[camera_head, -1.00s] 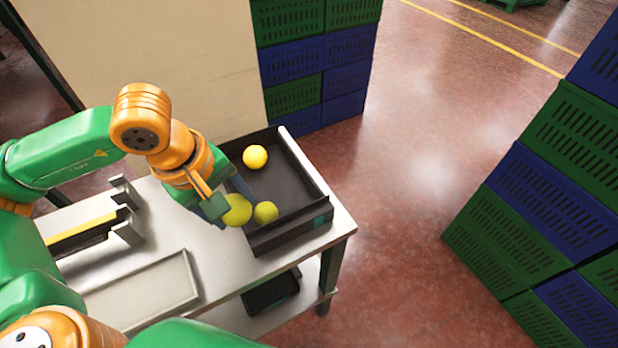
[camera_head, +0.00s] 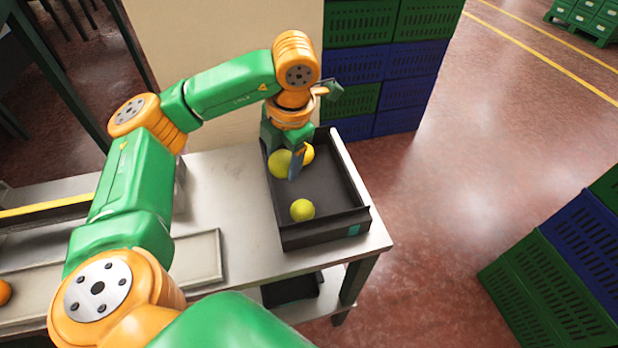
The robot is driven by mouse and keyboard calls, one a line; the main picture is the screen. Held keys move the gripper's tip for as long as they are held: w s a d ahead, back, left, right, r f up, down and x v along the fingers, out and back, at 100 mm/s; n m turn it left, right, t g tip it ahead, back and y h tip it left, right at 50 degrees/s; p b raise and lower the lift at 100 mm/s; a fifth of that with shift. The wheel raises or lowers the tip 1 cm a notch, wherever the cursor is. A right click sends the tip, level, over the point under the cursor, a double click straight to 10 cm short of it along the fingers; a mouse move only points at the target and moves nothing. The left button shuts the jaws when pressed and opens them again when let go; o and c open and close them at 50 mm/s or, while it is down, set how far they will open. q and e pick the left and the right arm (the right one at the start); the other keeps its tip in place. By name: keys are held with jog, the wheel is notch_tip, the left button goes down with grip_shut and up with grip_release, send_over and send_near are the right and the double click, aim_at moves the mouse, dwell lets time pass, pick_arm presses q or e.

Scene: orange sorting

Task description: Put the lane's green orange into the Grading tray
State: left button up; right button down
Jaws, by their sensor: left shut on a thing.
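My left gripper (camera_head: 286,160) is shut on a yellow-green orange (camera_head: 279,165) and holds it over the far left part of the dark tray (camera_head: 335,222), which I take for the Grading tray. Whether this fruit touches the tray floor I cannot tell. A yellow fruit (camera_head: 309,153) shows just behind a finger, partly hidden. Another yellow-green fruit (camera_head: 302,210) lies in the near part of the tray. My right gripper is not in view.
The tray stands at the right end of a light metal table (camera_head: 235,215). A shallow empty tray (camera_head: 197,257) lies to its left. An orange fruit (camera_head: 4,291) shows at the left edge. Stacked green and blue crates (camera_head: 388,62) stand behind.

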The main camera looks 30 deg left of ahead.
pick_arm(q)
jog(key=w+f, duration=0.2)
jog(key=w+d+f+b, duration=0.1)
jog(key=w+f, duration=0.1)
jog(key=shift+w+d+f, duration=0.15)
jog(key=shift+w+f, duration=0.05)
jog(key=shift+w, duration=0.05)
jog(key=shift+w+d+f+p, duration=0.1)
jog(key=shift+w+f+p, duration=0.35)
jog(key=shift+w+f, duration=0.4)
jog(key=p+x, duration=0.2)
jog(key=shift+d+f, duration=0.2)
jog(key=shift+f, duration=0.55)
jog(key=shift+w+f, duration=0.1)
jog(key=shift+f+b, duration=0.1)
jog(key=shift+b, duration=0.2)
jog(key=o, duration=1.4)
